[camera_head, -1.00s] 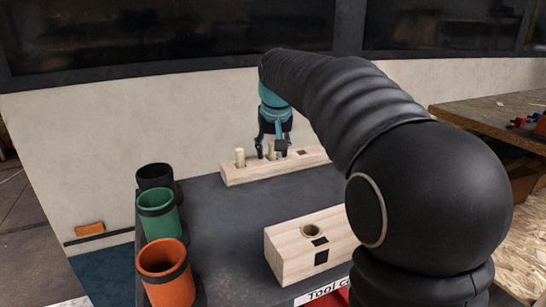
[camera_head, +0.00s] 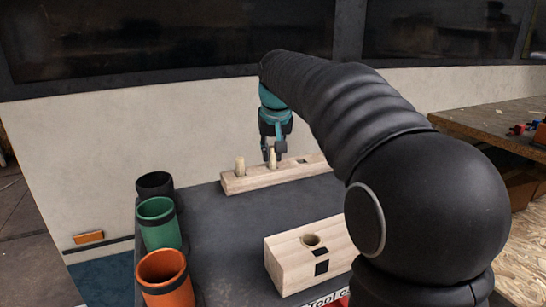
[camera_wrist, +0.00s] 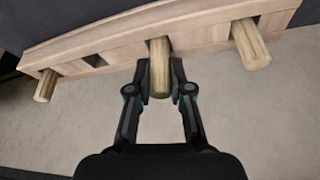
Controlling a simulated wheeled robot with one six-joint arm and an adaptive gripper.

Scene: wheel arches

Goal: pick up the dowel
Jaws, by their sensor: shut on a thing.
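A pale wooden dowel (camera_wrist: 159,75) stands in a hole of the long wooden block (camera_wrist: 115,35), in the middle of the wrist view. My gripper (camera_wrist: 159,72) is shut on this dowel, one finger on each side. In the head view the gripper (camera_head: 272,157) is at the block, and the held dowel (camera_head: 272,155) shows between its fingers. Its lower end is hidden in the block. A second dowel (camera_head: 240,165) stands in the block to the left. The wrist view shows other dowels at the right (camera_wrist: 250,48) and left (camera_wrist: 46,86).
A wooden block with a round hole (camera_head: 300,268) stands at the front of the dark table (camera_head: 220,225). Black (camera_head: 155,184), green (camera_head: 158,222) and orange (camera_head: 165,280) cups line its left edge. A pale wall stands behind. The table's middle is clear.

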